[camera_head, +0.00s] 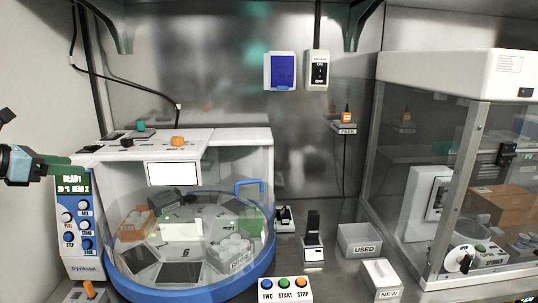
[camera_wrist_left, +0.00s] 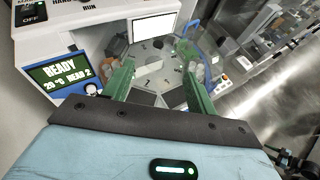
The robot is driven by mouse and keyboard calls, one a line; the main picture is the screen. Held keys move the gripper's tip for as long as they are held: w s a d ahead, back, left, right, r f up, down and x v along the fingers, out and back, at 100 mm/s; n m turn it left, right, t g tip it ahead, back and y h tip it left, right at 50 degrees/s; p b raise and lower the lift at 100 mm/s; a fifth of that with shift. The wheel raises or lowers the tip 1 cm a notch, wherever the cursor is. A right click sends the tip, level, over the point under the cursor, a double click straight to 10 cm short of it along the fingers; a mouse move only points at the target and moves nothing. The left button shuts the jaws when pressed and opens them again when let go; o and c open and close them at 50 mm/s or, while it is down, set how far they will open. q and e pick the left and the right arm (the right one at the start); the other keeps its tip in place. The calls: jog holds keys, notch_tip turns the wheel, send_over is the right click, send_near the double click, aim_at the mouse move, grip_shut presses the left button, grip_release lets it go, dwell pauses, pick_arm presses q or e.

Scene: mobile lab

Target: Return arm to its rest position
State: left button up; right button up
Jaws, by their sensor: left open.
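My left gripper (camera_head: 58,163) comes in at the left edge of the head view, with green fingers pointing right. It is in front of the white and blue instrument's control panel (camera_head: 82,225), near the top of its READY display. In the left wrist view the two green fingers (camera_wrist_left: 158,88) stand wide apart, with nothing held between them. Beyond them is the instrument's round clear-walled carousel (camera_wrist_left: 160,60). Most of my left arm is outside the head view. My right gripper is in neither view.
The carousel's blue rim (camera_head: 190,290) fills the lower left. A button box (camera_head: 285,289), a USED bin (camera_head: 359,241) and a NEW box (camera_head: 381,278) stand on the bench. A glass-walled enclosure (camera_head: 460,170) is on the right. A cable hangs at the upper left.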

pick_arm(q)
jog(key=s+d+f+n+t+h, duration=0.1)
jog(key=s+d+f+n, duration=0.25)
jog(key=f, duration=0.55)
jog(key=s+d+f+n+h, duration=0.1)
jog(key=s+d+f+n, duration=0.1)
jog(key=f+n, duration=0.5)
jog(key=s+d+f+n+t+h, duration=0.1)
jog(key=s+d+f+n, duration=0.2)
jog(key=f, duration=0.9)
jog(key=s+a+f+n+g+y, duration=0.2)
jog(key=s+f+n+g+y, duration=0.15)
jog(key=s+f+n, duration=0.8)
jog(key=s+a+f+n+g+y, duration=0.25)
jog(key=s+f+n+y, duration=0.3)
jog(key=s+f, duration=1.1)
jog(key=s+d+n, duration=0.2)
jog(key=d+n, duration=0.3)
jog(key=d, duration=0.5)
jog(key=s+d+n+t+h, duration=0.1)
jog(key=s+d+n, duration=0.2)
jog(key=d, duration=0.7)
jog(key=shift+s+r+n, duration=0.2)
jog(key=shift+r+n, duration=0.2)
jog(key=shift+n, duration=0.75)
